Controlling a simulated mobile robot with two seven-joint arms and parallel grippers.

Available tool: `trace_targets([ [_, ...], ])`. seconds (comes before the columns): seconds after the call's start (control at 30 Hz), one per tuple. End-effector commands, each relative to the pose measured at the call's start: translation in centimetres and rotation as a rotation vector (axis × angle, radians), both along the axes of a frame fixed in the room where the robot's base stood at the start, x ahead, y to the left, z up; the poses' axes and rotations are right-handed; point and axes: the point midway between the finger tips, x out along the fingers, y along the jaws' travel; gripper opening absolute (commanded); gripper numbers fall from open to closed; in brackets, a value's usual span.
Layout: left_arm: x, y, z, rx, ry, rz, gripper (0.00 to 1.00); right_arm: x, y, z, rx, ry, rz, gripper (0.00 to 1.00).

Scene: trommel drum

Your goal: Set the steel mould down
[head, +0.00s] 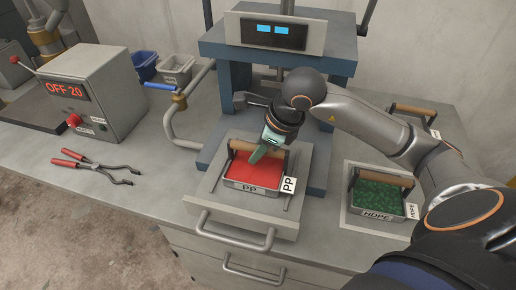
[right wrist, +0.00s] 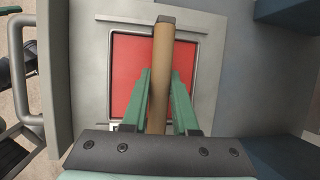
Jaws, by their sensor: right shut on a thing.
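The steel mould labelled PP (head: 250,188) holds red material and has a wooden bar handle across its top. It sits on or just above the grey sliding plate (head: 212,186) in front of the blue press; I cannot tell if it touches. My right gripper (head: 258,153) is shut on the handle. In the right wrist view the green fingers (right wrist: 160,100) lie on both sides of the wooden handle (right wrist: 162,70), with the red fill (right wrist: 130,70) below. My left gripper is not in view.
A second mould labelled HDPE (head: 378,217), with green fill, stands to the right. A blue press (head: 215,45) rises behind the plate. Red-handled tongs (head: 98,167), a control box reading OFF 20 (head: 110,90) and small bins (head: 176,72) are on the left. Bench between tongs and plate is clear.

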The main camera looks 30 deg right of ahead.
Motion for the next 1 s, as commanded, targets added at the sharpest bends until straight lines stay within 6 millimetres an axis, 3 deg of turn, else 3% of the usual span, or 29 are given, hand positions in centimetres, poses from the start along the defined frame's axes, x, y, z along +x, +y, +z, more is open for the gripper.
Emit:
trace_targets([
  [0.1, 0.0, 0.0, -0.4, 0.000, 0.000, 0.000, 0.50, 0.1, 0.0, -0.2, 0.001, -0.004, 0.000, 0.00],
  [0.13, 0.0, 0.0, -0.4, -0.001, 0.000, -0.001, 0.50, 0.0, 0.0, -0.3, 0.000, 0.000, 0.000, 0.28],
  [0.4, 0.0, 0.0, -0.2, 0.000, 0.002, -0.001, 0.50, 0.0, 0.0, -0.2, 0.000, 0.001, -0.001, 0.57],
  [0.77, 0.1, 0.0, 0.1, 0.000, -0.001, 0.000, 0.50, -0.1, -0.1, 0.5, -0.001, -0.001, -0.001, 0.57],
  [1.0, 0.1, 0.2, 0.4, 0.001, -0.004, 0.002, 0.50, -1.8, -0.8, 4.9, -0.003, -0.005, -0.001, 0.57],
])
